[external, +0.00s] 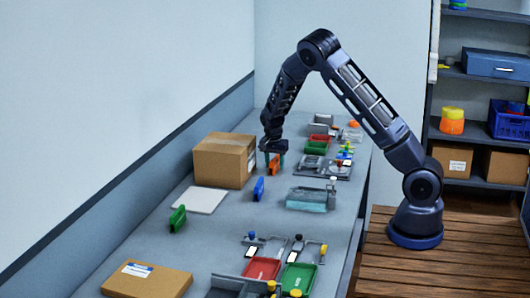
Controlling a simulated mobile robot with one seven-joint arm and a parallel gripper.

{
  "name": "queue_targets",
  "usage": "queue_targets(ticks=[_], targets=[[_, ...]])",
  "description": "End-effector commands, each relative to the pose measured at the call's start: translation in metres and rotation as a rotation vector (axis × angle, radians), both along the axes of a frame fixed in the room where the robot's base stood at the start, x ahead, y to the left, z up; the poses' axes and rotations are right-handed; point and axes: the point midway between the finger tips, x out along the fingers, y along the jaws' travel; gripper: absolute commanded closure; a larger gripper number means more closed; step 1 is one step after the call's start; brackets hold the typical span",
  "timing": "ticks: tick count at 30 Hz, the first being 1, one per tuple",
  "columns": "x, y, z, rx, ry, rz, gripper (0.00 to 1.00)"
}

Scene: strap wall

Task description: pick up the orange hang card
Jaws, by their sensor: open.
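The orange hang card (275,166) stands upright on the grey bench, just right of a large cardboard box. My gripper (274,157) is pointed down directly over the card, with its fingers around or beside the card's upper part. The gripper is open. The fingers are small and dark here, so I cannot tell whether they touch the card.
The cardboard box (225,160) stands close to the left of my gripper. A blue card (259,189) and a green card (178,219) stand nearer the camera. Trays and fixtures line the right side.

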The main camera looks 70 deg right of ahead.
Motion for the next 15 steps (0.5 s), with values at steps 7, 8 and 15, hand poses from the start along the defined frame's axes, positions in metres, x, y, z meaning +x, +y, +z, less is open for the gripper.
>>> queue_targets(ticks=[7, 8, 15], targets=[[0.0, -0.0015, -0.0068, -0.001, -0.002, -0.001, 0.55], [0.0, -0.0015, -0.0067, -0.001, -0.001, -0.001, 0.55], [-0.0001, -0.0015, -0.0066, 0.0, -0.001, -0.001, 0.98]])
